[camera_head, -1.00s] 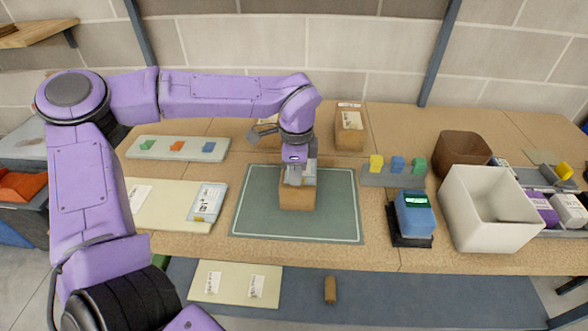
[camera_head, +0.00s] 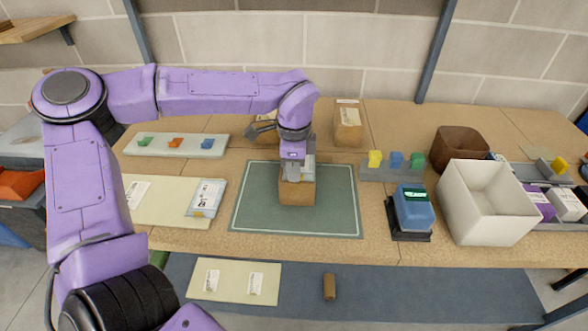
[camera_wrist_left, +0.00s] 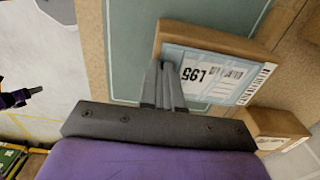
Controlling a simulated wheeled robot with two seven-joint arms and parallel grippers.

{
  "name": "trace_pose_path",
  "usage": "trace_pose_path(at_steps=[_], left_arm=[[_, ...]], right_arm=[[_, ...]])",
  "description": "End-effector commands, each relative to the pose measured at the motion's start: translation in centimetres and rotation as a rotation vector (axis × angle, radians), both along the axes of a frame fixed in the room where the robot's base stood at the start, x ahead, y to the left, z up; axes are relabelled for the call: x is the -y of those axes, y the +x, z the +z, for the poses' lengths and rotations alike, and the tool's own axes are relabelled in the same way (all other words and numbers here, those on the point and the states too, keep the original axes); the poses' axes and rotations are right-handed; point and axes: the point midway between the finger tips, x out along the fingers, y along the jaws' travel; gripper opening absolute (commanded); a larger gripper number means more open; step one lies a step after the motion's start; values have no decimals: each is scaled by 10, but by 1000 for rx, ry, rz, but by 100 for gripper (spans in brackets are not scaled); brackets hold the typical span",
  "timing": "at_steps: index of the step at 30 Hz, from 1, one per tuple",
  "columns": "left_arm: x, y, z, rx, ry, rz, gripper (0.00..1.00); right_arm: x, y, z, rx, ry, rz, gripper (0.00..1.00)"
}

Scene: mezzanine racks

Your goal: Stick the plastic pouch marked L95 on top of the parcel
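The brown parcel (camera_head: 297,196) lies on the green mat in the middle of the table. The pouch marked L95 (camera_wrist_left: 222,77), pale blue and white, lies flat over the parcel's top in the left wrist view. It also shows in the head view (camera_head: 308,170), partly behind my gripper. My left gripper (camera_head: 294,178) points down over the parcel. In the left wrist view its fingers (camera_wrist_left: 164,66) are close together and overlap one end of the pouch. Their contact with the pouch is hard to see. A purple and dark part at the wrist view's left edge may be my right gripper.
Another pouch (camera_head: 206,197) lies on the cream board left of the green mat (camera_head: 338,215). Two more parcels stand behind, one partly hidden by my arm. A blue device (camera_head: 414,210), a white bin (camera_head: 490,215) and a brown bin (camera_head: 460,146) stand to the right.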

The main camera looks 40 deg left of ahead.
Motion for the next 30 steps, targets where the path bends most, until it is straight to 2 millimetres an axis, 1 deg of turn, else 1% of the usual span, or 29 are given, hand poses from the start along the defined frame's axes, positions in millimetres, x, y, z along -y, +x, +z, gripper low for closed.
trace_pose_path(at_steps=[7,15,22,30], left_arm=[[0,-4,-1,1,0,0,0],[0,-4,-1,0,0,0,0],[0,-4,-3,0,0,0,0],[0,-4,-1,0,0,0,0]], right_arm=[[0,0,-5,0,0,0,43],[0,0,-4,0,0,0,43],[0,0,-9,0,0,0,43],[0,0,-8,0,0,0,43]])
